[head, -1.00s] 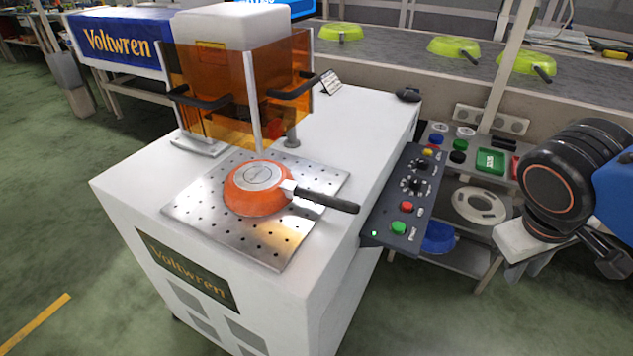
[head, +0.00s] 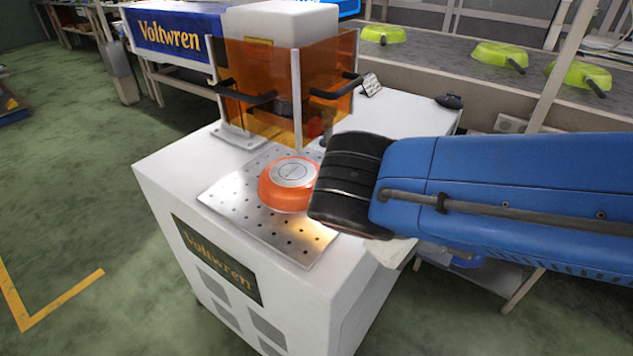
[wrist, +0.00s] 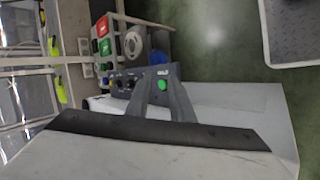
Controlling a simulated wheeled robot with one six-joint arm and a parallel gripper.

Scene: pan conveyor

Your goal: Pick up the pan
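The orange pan (head: 287,189) lies upside down on the perforated metal plate (head: 232,203) of the white machine in the head view. Its dark handle is hidden behind my arm. The pan is not seen in the wrist view. My gripper's fingers (wrist: 160,84) show in the wrist view as two grey prongs with a gap between them, in front of the control panel. They appear open and empty. In the head view the fingers are hidden by my arm, which reaches in from the right to the machine's right side.
An orange see-through guard (head: 335,95) stands behind the pan. A conveyor with green pans (head: 500,55) runs at the back right. The control panel's green button (wrist: 162,85) shows near the fingers. The machine's front left top is clear.

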